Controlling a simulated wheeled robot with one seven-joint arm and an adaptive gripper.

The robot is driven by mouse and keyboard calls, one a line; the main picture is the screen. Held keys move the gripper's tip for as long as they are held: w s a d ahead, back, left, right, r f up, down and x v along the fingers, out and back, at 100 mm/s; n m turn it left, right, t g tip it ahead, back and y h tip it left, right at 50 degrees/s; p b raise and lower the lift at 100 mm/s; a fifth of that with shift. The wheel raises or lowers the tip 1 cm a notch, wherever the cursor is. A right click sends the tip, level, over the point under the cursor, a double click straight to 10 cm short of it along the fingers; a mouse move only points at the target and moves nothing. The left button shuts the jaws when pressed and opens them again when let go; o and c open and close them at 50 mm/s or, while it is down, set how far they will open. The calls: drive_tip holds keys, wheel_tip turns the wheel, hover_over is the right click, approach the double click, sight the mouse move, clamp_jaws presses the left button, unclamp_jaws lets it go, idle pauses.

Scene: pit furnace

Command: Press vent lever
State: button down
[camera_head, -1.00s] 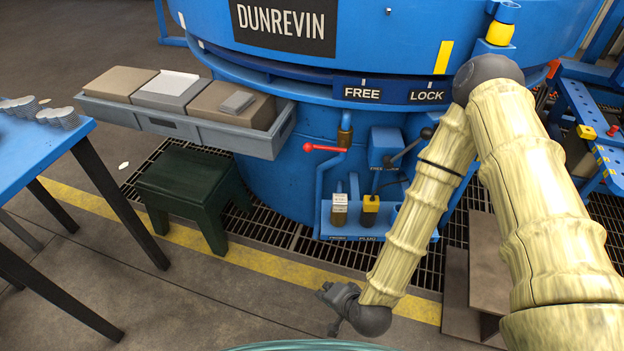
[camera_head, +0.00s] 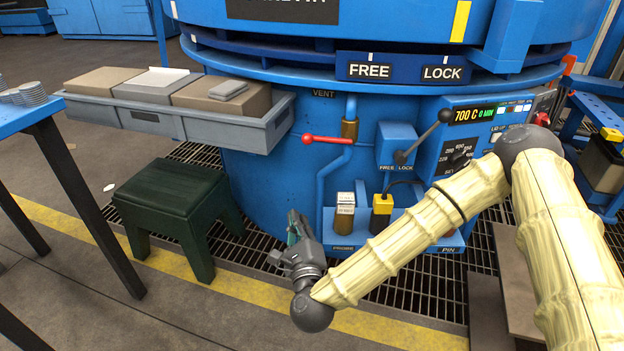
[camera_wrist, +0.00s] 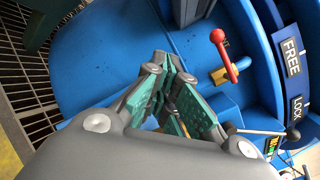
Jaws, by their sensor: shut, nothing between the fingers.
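The vent lever (camera_head: 328,139) is a red handle with a round knob at its left end, on a brass valve on the blue furnace under the word VENT. It lies roughly level. In the wrist view the red lever (camera_wrist: 224,54) is at the upper right, beyond the fingertips. My gripper (camera_head: 294,226) is shut and empty, below and a little left of the lever, pointing up toward the furnace and apart from it. In the wrist view my gripper (camera_wrist: 172,92) shows its green-padded fingers in the middle. Nothing hides the lever.
A black-knobbed FREE/LOCK lever (camera_head: 423,137) stands right of the vent lever. A small shelf (camera_head: 436,236) with a white and a yellow item is below. A grey tray (camera_head: 198,130) juts out at left, above a green stool (camera_head: 172,205). Floor in front is open.

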drive_tip(key=w+d+r+m+h+b, duration=0.1)
drive_tip(key=m, duration=0.1)
drive_tip(key=d+m+t+h+b, duration=0.1)
drive_tip(key=m+h+b, duration=0.1)
drive_tip(key=m, duration=0.1)
drive_tip(key=w+d+r+m+t+h+b, duration=0.1)
drive_tip(key=m, duration=0.1)
drive_tip(key=shift+w+d+r+b, duration=0.15)
drive_tip(key=shift+w+r+b, duration=0.15)
drive_tip(key=shift+w+r, duration=0.05)
drive_tip(key=shift+w, duration=0.15)
drive_tip(key=r+p+x, duration=0.3)
drive_tip(key=x, duration=0.9)
drive_tip(key=shift+a, duration=0.4)
idle(0.5)
